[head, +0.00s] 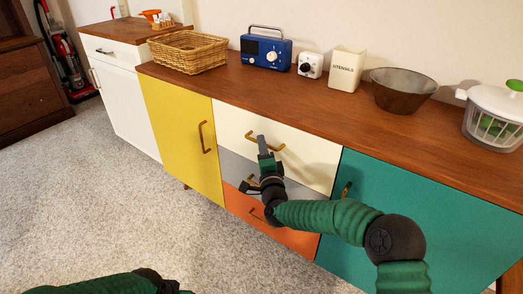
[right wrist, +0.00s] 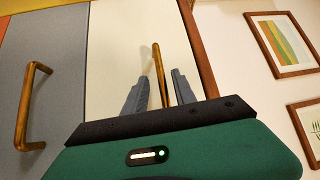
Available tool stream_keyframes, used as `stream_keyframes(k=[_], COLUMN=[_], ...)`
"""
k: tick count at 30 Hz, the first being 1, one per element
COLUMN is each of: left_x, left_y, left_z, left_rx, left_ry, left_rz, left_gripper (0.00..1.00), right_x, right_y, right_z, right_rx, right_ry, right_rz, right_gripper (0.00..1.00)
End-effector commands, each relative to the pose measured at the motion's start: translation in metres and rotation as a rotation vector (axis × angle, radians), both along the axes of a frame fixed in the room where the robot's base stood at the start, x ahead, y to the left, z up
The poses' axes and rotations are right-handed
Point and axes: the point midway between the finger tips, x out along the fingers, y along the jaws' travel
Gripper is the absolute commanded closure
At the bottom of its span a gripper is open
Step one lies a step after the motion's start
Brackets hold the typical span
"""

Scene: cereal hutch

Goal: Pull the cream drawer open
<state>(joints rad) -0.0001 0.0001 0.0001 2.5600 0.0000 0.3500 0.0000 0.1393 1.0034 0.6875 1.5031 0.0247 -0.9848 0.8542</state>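The cream drawer (head: 290,153) is the top drawer in the middle of the wooden-topped cabinet. Its front looks flush with the cabinet. Its brass bar handle (head: 279,147) is partly hidden by my right gripper (head: 262,143) in the head view. In the right wrist view the brass handle (right wrist: 157,58) stands between the two grey fingers of my right gripper (right wrist: 160,76). The fingers are apart, with a gap to the handle on each side. Part of my left arm shows at the bottom left of the head view, but its gripper does not.
Below the cream drawer are a grey drawer (head: 237,167) and an orange drawer (head: 293,240). A yellow door (head: 178,130) is on the left, a teal door (head: 400,195) on the right. A basket, radio, utensil pot and bowl stand on top. The carpet in front is clear.

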Motion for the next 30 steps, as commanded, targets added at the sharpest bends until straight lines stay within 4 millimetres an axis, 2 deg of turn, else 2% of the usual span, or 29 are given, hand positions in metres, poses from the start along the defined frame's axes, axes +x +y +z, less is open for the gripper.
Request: stream_keyframes(k=[4,12,20,30], left_x=[0.0001,0.0001,0.0000,0.0000], left_y=[0.0000,0.0000,0.0000,0.0000], left_z=[-0.0055,-0.0049,-0.0049,-0.0050], left_rx=[0.000,0.000,0.000,0.000], left_ry=[0.000,0.000,0.000,0.000], left_rz=[0.000,0.000,0.000,0.000], left_gripper=[0.64,0.64,0.64,0.64], right_x=[0.0128,0.0147,0.0146,0.0146], right_y=[0.0018,0.0021,0.0020,0.0018], right_z=[0.0015,0.0028,0.0024,0.0010], right_rx=[-0.001,-0.002,-0.001,-0.001], right_ry=[-0.001,0.000,0.001,0.003], right_rz=[-0.001,0.000,0.000,-0.001], right_gripper=[0.68,0.68,1.00,1.00])
